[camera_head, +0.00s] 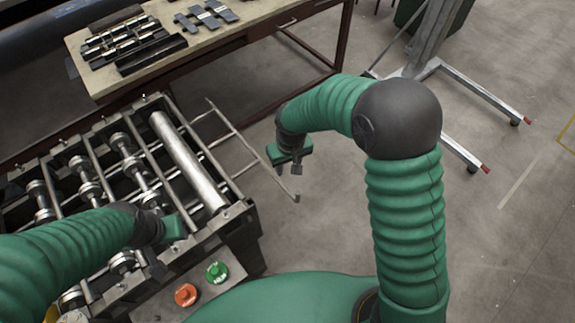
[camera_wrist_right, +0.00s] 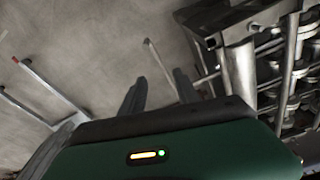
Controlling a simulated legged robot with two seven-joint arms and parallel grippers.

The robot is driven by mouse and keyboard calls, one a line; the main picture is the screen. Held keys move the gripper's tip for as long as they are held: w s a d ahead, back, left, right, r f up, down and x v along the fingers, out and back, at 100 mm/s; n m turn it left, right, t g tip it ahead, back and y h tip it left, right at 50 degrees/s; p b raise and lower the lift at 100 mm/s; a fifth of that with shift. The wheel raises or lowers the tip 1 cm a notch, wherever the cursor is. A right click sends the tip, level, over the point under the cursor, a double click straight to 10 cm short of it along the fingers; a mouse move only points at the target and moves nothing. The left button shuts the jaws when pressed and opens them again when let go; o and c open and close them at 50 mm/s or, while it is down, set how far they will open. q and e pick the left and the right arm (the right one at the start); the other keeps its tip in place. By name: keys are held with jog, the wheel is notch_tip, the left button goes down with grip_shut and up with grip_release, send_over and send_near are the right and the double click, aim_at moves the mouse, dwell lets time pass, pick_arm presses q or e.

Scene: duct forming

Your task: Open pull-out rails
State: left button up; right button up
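The pull-out rails (camera_head: 240,133) are a thin grey metal frame sticking out from the right end of the roll-forming machine (camera_head: 232,215). Their outer crossbar ends in a small tip near my right gripper. My right gripper (camera_head: 290,169) hangs just right of the outer bar, fingers pointing down. In the right wrist view its two dark fingers (camera_wrist_right: 160,92) are apart with nothing held, and a thin rail rod (camera_wrist_right: 160,66) shows beyond the gap. I cannot tell whether they touch. My left gripper (camera_head: 176,228) is over the machine's front side; its fingers are hidden.
A workbench (camera_head: 240,28) with metal parts stands behind the machine. A green button (camera_head: 217,271) and an orange button (camera_head: 186,294) sit on the machine's front panel. A wheeled metal stand (camera_head: 425,70) is at the back right.

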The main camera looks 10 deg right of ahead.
pick_arm(q)
jog(key=shift+a+r+p, duration=0.4)
jog(key=shift+a+r, duration=0.15)
jog(key=shift+r, duration=0.05)
pick_arm(e)
jog(key=shift+s+a+r, duration=0.1)
jog(key=shift+a+r, duration=0.45)
jog(key=shift+r, duration=0.25)
pick_arm(q)
jog(key=shift+d, duration=0.15)
pick_arm(e)
jog(key=shift+d, duration=0.2)
